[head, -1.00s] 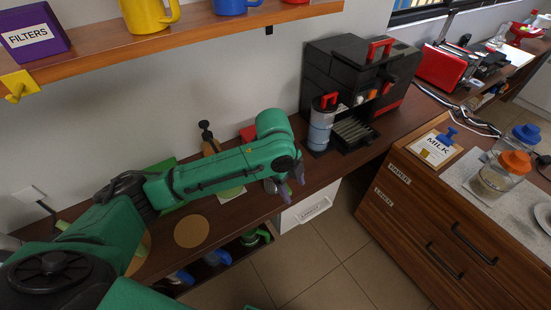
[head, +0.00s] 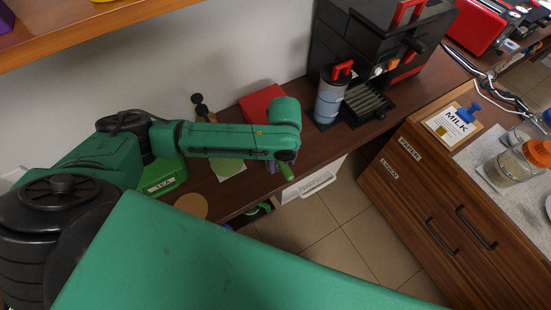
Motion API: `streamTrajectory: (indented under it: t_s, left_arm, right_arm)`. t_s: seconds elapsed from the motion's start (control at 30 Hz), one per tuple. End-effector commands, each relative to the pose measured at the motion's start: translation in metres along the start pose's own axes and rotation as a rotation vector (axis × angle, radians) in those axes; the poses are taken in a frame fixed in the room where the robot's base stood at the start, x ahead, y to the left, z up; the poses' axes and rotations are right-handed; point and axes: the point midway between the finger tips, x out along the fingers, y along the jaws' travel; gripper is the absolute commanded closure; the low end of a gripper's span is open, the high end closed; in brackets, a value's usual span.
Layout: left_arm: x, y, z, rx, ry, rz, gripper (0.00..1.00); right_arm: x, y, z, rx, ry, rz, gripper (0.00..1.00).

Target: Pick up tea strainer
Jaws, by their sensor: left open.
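My left arm reaches in from the left over the dark wooden counter. My left gripper (head: 279,168) points down near the counter's front edge, mostly hidden by its own wrist. It is open. A small light-green piece (head: 287,173) shows right at the fingers; it may be part of the tea strainer, but I cannot tell. No mesh bowl shows clearly. A light-green square mat (head: 228,168) lies just left of the gripper. My right gripper is out of view.
A green box labelled TEA (head: 160,182) and a round cork mat (head: 191,205) are to the left. A red box (head: 262,104) lies behind my wrist. A red-topped canister (head: 331,94) and a black coffee machine (head: 375,45) stand right. A shelf (head: 150,20) hangs above.

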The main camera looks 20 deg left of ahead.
Motion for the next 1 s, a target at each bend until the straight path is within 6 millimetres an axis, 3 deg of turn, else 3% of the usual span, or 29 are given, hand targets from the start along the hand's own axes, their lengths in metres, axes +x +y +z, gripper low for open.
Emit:
streamTrajectory:
  t_s: [0.13, 0.33, 0.5, 0.53, 0.83, 1.0]
  left_arm:
    - [0.02, 0.0, 0.0, 0.001, 0.0, 0.0, 0.32]
    - [0.022, 0.0, 0.0, 0.001, -0.001, -0.001, 0.32]
    - [0.022, 0.0, 0.0, 0.001, -0.001, -0.001, 0.97]
    - [0.022, 0.0, 0.0, 0.001, -0.001, -0.001, 1.0]
    - [0.02, -0.001, 0.0, 0.0, -0.001, -0.002, 1.0]
    - [0.005, -0.001, 0.001, 0.0, -0.002, -0.004, 1.0]
  right_arm:
    - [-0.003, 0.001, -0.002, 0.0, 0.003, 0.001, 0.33]
    - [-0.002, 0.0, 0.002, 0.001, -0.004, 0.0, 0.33]
    - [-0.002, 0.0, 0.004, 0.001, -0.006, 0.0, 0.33]
    - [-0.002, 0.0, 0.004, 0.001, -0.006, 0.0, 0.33]
    - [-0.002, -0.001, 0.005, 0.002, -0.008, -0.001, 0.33]
    - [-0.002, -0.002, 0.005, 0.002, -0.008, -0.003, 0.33]
